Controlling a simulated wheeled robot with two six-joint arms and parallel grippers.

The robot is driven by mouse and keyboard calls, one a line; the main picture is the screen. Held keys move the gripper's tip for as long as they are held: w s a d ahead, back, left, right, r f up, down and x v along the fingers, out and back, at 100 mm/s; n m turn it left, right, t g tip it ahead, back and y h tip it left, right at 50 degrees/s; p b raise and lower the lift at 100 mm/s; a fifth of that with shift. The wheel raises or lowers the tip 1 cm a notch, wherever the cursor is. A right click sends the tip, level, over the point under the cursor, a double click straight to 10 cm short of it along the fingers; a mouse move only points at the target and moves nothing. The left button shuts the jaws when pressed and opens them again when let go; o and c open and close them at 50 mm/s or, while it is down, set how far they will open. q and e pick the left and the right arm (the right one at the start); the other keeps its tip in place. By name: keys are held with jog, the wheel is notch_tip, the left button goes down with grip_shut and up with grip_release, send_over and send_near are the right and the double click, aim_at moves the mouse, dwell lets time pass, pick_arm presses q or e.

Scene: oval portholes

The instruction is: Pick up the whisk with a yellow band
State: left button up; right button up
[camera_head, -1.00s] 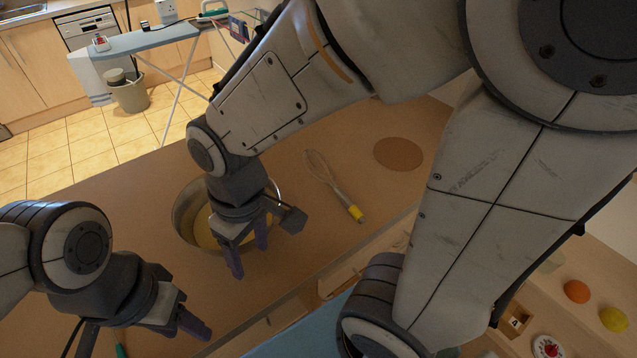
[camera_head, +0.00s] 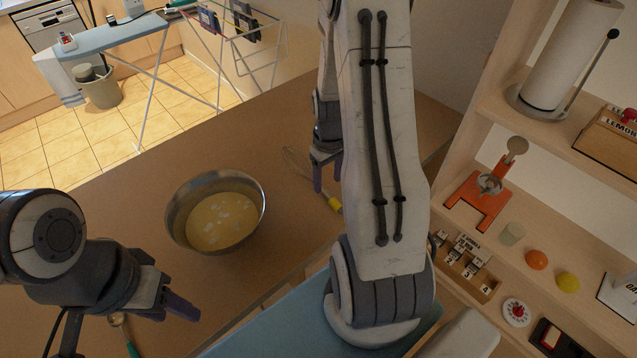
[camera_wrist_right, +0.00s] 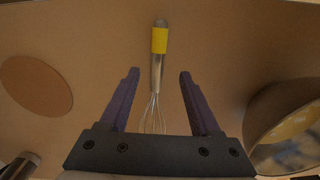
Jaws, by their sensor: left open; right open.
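The whisk with a yellow band lies on the wooden counter. In the head view its wires (camera_head: 297,162) and yellow band (camera_head: 335,204) show beside my right gripper, and my right arm hides part of the scene there. In the right wrist view the whisk (camera_wrist_right: 155,85) points up the picture, with its yellow band at the top and its wires between my fingers. My right gripper (camera_wrist_right: 158,75) is open and empty above the whisk; it also shows in the head view (camera_head: 327,185). My left gripper (camera_head: 180,300) is open and empty at the lower left.
A steel bowl (camera_head: 172,218) with yellow contents stands left of the whisk. A round brown disc (camera_wrist_right: 36,85) lies on the other side in the wrist view. Shelves (camera_head: 470,215) with an orange juicer stand at right. Counter left of the bowl is clear.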

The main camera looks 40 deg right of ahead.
aim_at(328, 193)
jog(key=f, duration=0.2)
jog(key=f+p, duration=0.1)
jog(key=f, duration=0.2)
jog(key=shift+w+d+p, duration=0.1)
jog(key=shift+d+p, duration=0.1)
jog(key=shift+p, duration=0.1)
jog(key=shift+f, duration=0.45)
grip_shut()
